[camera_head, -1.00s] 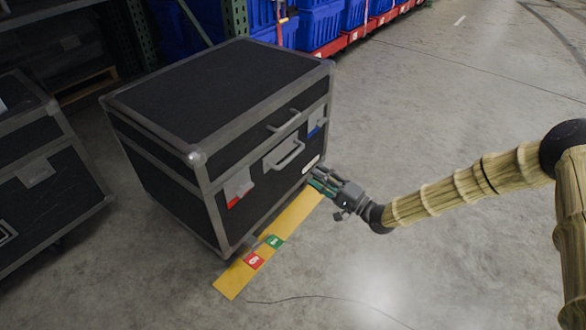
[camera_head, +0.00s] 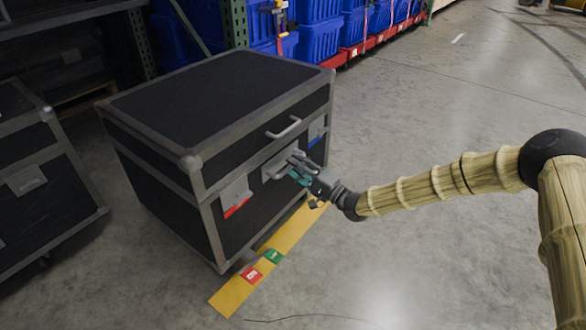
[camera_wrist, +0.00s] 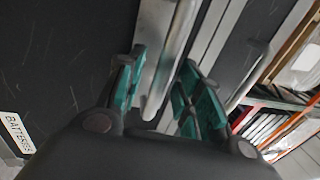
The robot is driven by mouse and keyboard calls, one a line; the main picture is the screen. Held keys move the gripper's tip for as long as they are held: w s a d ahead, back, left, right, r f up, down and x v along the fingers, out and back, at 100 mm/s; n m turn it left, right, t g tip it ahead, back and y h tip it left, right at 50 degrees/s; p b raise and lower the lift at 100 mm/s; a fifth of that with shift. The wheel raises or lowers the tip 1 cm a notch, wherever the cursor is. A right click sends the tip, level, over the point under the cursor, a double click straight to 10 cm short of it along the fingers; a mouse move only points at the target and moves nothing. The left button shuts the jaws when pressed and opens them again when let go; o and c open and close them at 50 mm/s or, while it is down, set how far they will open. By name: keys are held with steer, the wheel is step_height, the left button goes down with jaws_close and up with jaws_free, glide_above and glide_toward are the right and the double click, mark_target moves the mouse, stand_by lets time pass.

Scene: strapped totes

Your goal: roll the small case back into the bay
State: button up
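The case (camera_head: 225,95) is a black box with grey metal edges, standing on the floor at left centre. Its front has a lower handle (camera_head: 279,168) on a grey plate, an upper handle (camera_head: 284,128), and a red-marked and a blue-marked latch. My gripper (camera_head: 296,172) is at the lower handle, partly covering it. In the wrist view its teal fingers (camera_wrist: 158,88) are apart, with a silver handle bar (camera_wrist: 172,50) between and beyond them. I cannot tell whether they touch the bar. A "BATTERIES" label (camera_wrist: 18,131) shows on the case front.
A yellow floor strip (camera_head: 234,292) with red and green markers runs along the case's front. Another black case (camera_head: 45,190) stands at left. Shelving and blue totes (camera_head: 320,30) on a red rail are behind. The floor at right is open.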

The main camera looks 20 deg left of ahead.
steer(key=shift+w+a+r, duration=0.15)
steer(key=shift+w+a, duration=0.05)
steer(key=shift+a, duration=0.3)
jaws_close()
steer(key=shift+a, duration=0.1)
